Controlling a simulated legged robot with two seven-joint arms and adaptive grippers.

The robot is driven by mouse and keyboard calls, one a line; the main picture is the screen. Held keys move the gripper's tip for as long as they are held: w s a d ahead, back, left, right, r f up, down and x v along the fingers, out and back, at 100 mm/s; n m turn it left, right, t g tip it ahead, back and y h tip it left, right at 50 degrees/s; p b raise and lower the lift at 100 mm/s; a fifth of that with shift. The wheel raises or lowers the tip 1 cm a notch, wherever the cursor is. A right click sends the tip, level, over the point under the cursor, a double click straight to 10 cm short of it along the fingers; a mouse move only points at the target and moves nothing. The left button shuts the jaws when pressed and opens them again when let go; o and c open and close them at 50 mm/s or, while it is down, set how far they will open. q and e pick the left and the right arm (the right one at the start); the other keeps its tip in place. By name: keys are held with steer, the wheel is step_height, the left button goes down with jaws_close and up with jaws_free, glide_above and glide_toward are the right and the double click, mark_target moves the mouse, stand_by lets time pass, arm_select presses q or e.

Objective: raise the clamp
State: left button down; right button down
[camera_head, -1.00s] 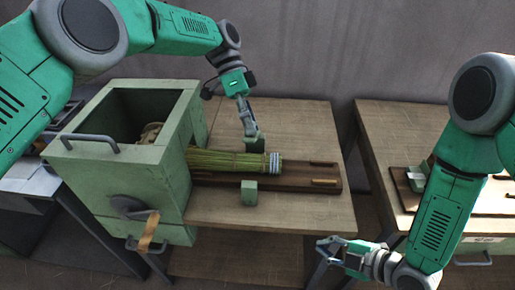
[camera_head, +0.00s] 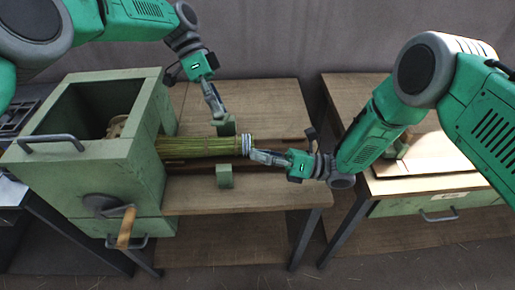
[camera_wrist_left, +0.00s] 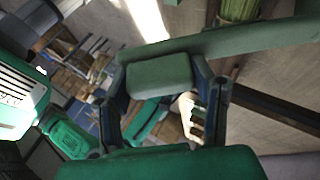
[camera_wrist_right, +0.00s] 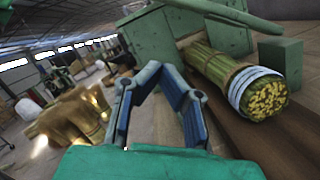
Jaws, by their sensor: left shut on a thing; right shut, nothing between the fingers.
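The green clamp shows as a block (camera_head: 226,128) at the far side of the straw bundle and appears as a long bar (camera_wrist_left: 250,37) in the left wrist view. My left gripper (camera_head: 220,114) is shut on its end block (camera_wrist_left: 160,74). The straw bundle (camera_head: 200,147) lies out of the green box, its white-banded end (camera_wrist_right: 256,90) pointing right. My right gripper (camera_head: 256,156) is shut and empty, close beside that end; whether it touches is unclear. A second green block (camera_head: 224,176) stands on the near side of the bundle.
The green box (camera_head: 100,160) with a crank (camera_head: 126,228) stands at the left. A dark wooden board (camera_head: 280,147) lies under the bundle on the table (camera_head: 255,196). A second table (camera_head: 430,184) stands at the right across a gap.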

arm_select(q)
steer(key=shift+w, duration=0.1)
arm_select(e)
steer(key=x, duration=0.7)
steer(key=shift+a+r, duration=0.1)
steer(key=shift+a, duration=0.15)
steer(key=shift+w+d+r, duration=0.1)
steer(key=shift+w+r, duration=0.5)
steer(key=shift+r, duration=0.2)
steer(key=shift+w+r, duration=0.6)
steer(key=shift+r, duration=0.2)
